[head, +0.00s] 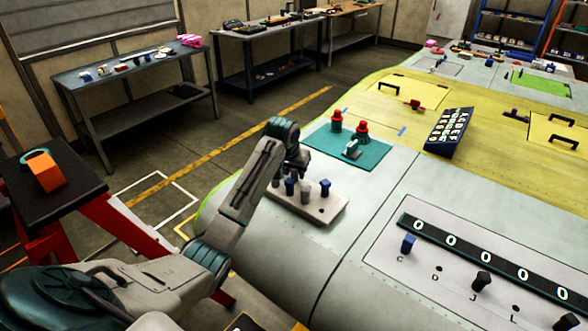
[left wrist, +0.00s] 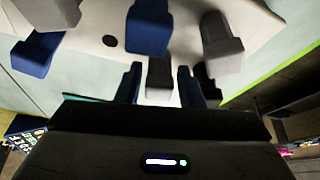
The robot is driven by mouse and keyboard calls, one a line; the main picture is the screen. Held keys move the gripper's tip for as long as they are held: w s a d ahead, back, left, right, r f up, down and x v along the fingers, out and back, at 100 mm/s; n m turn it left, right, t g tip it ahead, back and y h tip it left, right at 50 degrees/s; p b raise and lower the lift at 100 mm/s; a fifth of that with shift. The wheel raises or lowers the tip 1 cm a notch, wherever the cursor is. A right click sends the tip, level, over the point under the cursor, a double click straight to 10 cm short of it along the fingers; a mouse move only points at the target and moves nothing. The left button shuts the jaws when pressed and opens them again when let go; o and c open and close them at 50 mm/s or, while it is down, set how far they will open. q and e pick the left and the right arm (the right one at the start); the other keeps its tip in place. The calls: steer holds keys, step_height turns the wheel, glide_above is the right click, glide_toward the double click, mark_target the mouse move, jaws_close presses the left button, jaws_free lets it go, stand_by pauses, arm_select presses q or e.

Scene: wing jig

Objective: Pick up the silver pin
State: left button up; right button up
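A pale block (head: 330,212) with several upright pins stands on the grey wing surface. Its pins include a grey, silver-looking one (head: 306,191) and a blue one (head: 325,187). My left gripper (head: 293,172) is low over the block's far left part; its fingertips are hard to make out there. In the left wrist view its two dark fingers (left wrist: 160,88) are apart, with a grey-ended pin (left wrist: 158,95) between them. Narrow gaps show on both sides of this pin. Another grey pin (left wrist: 221,45) and blue pins (left wrist: 149,27) stand close by. My right gripper is out of view.
A teal mat (head: 375,157) with two red-topped pieces (head: 362,130) lies behind the block. A panel with a row of zeros (head: 480,255) and upright knobs is at the right. A dark lettered box (head: 449,133) stands farther back. The wing surface right of the block is clear.

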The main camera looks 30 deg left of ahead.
arm_select(q)
steer(key=shift+w+f, duration=0.15)
steer(key=shift+f, duration=0.15)
jaws_close()
steer(key=shift+w+r+b, duration=0.1)
steer(key=shift+r+b, duration=0.4)
steer(key=shift+r, duration=0.05)
step_height(320, 180, up, 8)
steer(key=b, duration=0.3)
steer(key=shift+f, duration=0.15)
steer(key=shift+r+b, duration=0.3)
steer(key=shift+r, duration=0.35)
